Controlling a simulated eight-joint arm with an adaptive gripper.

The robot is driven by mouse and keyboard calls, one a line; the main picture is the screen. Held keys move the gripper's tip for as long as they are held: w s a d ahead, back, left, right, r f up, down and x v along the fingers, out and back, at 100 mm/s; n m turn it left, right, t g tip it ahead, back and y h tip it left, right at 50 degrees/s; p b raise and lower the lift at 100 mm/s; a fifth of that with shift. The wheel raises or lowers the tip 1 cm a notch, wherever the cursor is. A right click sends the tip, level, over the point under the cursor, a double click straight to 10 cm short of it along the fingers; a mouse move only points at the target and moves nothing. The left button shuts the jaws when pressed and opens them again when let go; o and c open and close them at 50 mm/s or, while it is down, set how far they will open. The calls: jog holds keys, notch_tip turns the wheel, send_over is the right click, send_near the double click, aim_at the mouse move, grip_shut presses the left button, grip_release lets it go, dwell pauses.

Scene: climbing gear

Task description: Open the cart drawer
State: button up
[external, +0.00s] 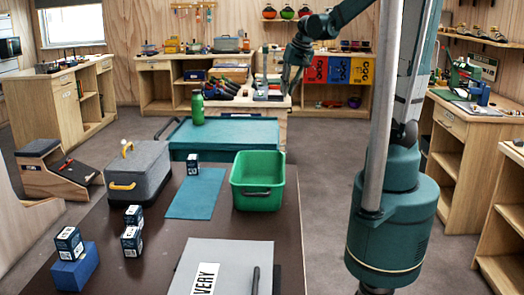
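A cart with a teal top (245,132) stands behind the dark table, with a black push handle (167,128) at its left end. A green bottle (197,108) stands upright on its top. Only the top and part of the teal side (222,154) show; I cannot make out a drawer or its pull, and the lower part is hidden behind the table and its load. My gripper (291,84) hangs pointing down, in the picture above the cart's far right corner. It appears to hold nothing, but its fingers are too small and dark to read.
The dark table (150,268) in front holds a grey toolbox (137,175), a green bin (258,182), a blue mat (196,194) and several small boxes. A wooden unit with tools (240,88) stands behind the cart. Open floor (335,160) lies to the cart's right.

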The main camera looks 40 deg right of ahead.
jog(key=w+d+f+m+b, duration=0.1)
jog(key=w+d+f, duration=0.3)
jog(key=f, duration=0.4)
jog(key=w+d+f+m+g+y+b, duration=0.1)
jog(key=w+d+f+b, duration=0.2)
jog(key=d+f, duration=0.3)
jog(key=w+d+f+m+g+b, duration=0.1)
jog(key=w+d+f, duration=0.5)
jog(key=f, duration=0.6)
jog(key=shift+f+m+b, duration=0.2)
jog(key=shift+m+b, duration=0.4)
jog(key=shift+b, duration=0.1)
jog(key=shift+a+f, duration=0.1)
jog(key=shift+f, duration=0.05)
jog(key=shift+s+b+x, duration=0.2)
jog(key=shift+b+x, duration=0.7)
jog(key=shift+x, duration=2.85)
jog(key=shift+a, duration=0.1)
grip_shut()
